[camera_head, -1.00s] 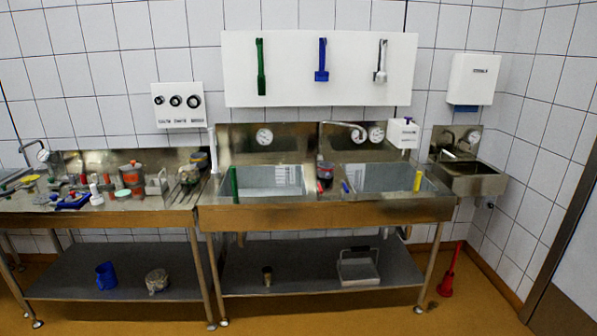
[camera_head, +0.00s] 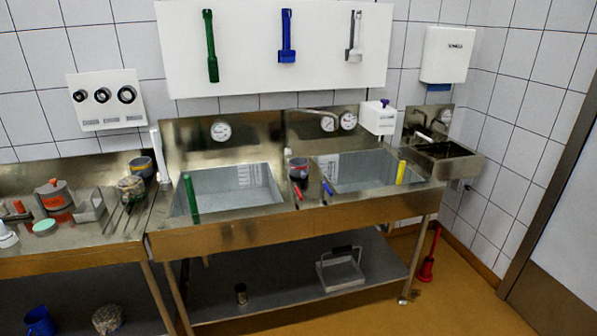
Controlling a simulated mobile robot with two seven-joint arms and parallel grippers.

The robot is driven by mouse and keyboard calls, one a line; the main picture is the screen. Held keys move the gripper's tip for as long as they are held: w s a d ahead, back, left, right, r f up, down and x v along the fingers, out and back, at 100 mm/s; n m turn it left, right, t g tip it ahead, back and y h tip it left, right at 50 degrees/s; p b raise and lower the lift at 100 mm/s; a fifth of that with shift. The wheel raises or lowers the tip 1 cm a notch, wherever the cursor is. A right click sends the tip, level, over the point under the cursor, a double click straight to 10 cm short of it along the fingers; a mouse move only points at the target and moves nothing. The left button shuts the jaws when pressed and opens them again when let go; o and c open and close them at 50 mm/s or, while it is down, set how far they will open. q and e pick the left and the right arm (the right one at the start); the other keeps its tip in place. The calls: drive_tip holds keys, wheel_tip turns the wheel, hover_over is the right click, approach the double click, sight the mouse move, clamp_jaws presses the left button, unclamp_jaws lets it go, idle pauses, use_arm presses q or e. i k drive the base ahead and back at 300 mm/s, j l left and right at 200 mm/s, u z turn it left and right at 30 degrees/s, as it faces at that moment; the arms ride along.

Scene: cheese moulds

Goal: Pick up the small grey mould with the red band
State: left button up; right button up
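A small grey pot (camera_head: 297,168) stands on the steel ledge between the two sink basins. It seems to have a reddish band, but it is too small to be sure that it is the named mould. Another grey pot (camera_head: 140,167) stands at the back of the left worktop, left of the white upright post; its band colour is unclear. A small dark cup (camera_head: 241,292) stands on the shelf under the sinks. Neither of my grippers shows in the head view.
The left basin (camera_head: 235,188) and right basin (camera_head: 350,172) look empty. Red and blue handled tools (camera_head: 327,187) lie by the ledge. A wire-handled carrier (camera_head: 340,270) stands on the lower shelf. Floor at the right is partly clear.

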sight(300, 170)
drive_tip(key=i+l+u, duration=0.1)
drive_tip(key=u, duration=0.25)
drive_tip(key=i+l+u, duration=0.1)
drive_tip(key=l+u, duration=0.35)
drive_tip(key=u, duration=0.25)
drive_tip(key=i+l+u, duration=0.2)
drive_tip(key=l, duration=0.35)
drive_tip(key=l+u, duration=0.2)
drive_tip(key=l, duration=0.3)
